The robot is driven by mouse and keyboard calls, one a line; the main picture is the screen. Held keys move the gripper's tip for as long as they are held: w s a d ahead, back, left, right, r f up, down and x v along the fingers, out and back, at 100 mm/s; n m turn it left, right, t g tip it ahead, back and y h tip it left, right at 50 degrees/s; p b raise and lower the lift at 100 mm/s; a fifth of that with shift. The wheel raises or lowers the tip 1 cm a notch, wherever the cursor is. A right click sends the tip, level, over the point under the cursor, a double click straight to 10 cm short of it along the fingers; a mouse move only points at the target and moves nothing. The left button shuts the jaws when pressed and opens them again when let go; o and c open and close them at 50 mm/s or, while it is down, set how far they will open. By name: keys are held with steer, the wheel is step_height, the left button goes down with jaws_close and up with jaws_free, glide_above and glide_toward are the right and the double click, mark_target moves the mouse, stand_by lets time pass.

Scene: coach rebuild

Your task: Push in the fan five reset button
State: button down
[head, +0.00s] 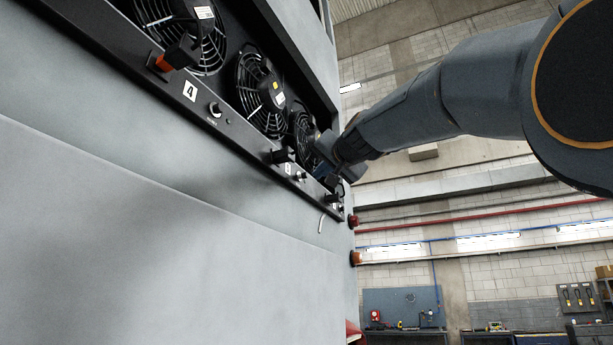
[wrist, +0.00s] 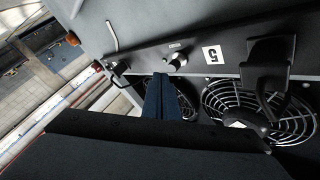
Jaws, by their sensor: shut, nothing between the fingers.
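The fan five reset button (wrist: 177,62) is a round, light-faced knob on the black panel strip, beside the white "5" label (wrist: 212,54) in the wrist view. It is small in the head view (head: 299,176). My gripper (wrist: 161,78) shows blue-grey fingers, shut and empty, with the tips just below and left of the button in the wrist view. I see a small gap in the picture but cannot tell the depth between them. In the head view my gripper (head: 325,150) is at the far end of the fan panel, its tips partly hard to make out.
A black handle (wrist: 268,65) sticks out right of the "5" label, over a fan grille (wrist: 255,105). Another knob (wrist: 120,67) and a bent pale rod (wrist: 113,36) are to the left. The head view shows the "4" label (head: 190,90) and its knob (head: 214,108).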

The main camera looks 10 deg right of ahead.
steer(key=shift+w+a, duration=0.1)
steer(key=shift+a, duration=0.05)
stand_by(0.4)
steer(key=shift+w+a+p, duration=0.15)
steer(key=shift+a+p, duration=0.05)
steer(key=shift+p, duration=0.1)
steer(key=shift+w+a+p, duration=0.3)
steer(key=shift+a+p, duration=0.05)
steer(key=shift+a, duration=0.05)
stand_by(0.9)
steer(key=shift+s+d+b, duration=0.6)
steer(key=shift+d+b, duration=0.2)
steer(key=shift+b, duration=0.15)
